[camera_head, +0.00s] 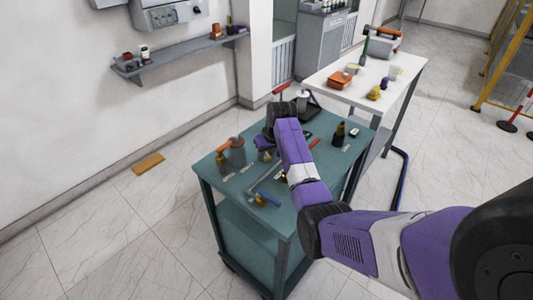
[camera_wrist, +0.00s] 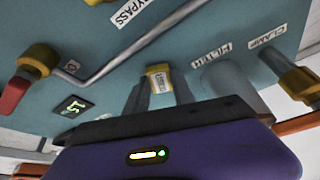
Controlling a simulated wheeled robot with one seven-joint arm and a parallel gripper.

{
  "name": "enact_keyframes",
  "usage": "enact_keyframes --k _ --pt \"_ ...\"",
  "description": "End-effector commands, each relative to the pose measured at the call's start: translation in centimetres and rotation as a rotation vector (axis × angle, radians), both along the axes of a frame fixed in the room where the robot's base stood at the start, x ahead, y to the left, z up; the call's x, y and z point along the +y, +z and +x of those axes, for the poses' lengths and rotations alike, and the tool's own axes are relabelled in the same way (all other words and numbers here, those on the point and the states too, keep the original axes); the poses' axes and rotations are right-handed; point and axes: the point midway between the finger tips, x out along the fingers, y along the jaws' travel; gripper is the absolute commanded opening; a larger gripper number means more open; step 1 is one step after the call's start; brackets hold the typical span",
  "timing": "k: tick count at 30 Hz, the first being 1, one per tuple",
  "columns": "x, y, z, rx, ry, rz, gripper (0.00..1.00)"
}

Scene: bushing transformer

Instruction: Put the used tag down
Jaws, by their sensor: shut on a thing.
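The used tag (camera_wrist: 159,84), a small yellow piece with a white printed face, sits between the fingers of my gripper (camera_wrist: 158,90) in the wrist view. The fingers are shut on it, above the teal top of the cart (camera_wrist: 105,55). In the head view my arm reaches over the cart (camera_head: 245,262), and my gripper (camera_head: 266,148) is low near its left-back part. I cannot make out the tag there. Whether the tag touches the cart top is unclear.
In the wrist view, a grey cylinder (camera_wrist: 232,82) stands close right of the fingers near a FILTER label (camera_wrist: 210,53). A bent grey rod (camera_wrist: 135,42) lies by the BYPASS label (camera_wrist: 131,11). A red-handled valve (camera_wrist: 32,72) is left. A white table (camera_head: 340,95) stands behind.

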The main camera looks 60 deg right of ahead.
Motion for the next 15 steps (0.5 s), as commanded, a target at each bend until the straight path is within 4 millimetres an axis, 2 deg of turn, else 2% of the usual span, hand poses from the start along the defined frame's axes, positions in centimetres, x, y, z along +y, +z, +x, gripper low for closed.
enact_keyframes --k 6,7,9,10,15 --pt "0.0 -0.39 0.01 0.0 0.0 0.0 0.0" --pt "0.0 -0.33 0.01 0.0 0.0 0.0 0.34" --pt "0.0 -0.3 0.0 0.0 0.0 0.0 0.47" --pt "0.0 -0.3 0.0 0.0 0.0 0.0 0.52" --pt "-0.01 -0.29 0.01 0.0 0.0 0.0 0.52"
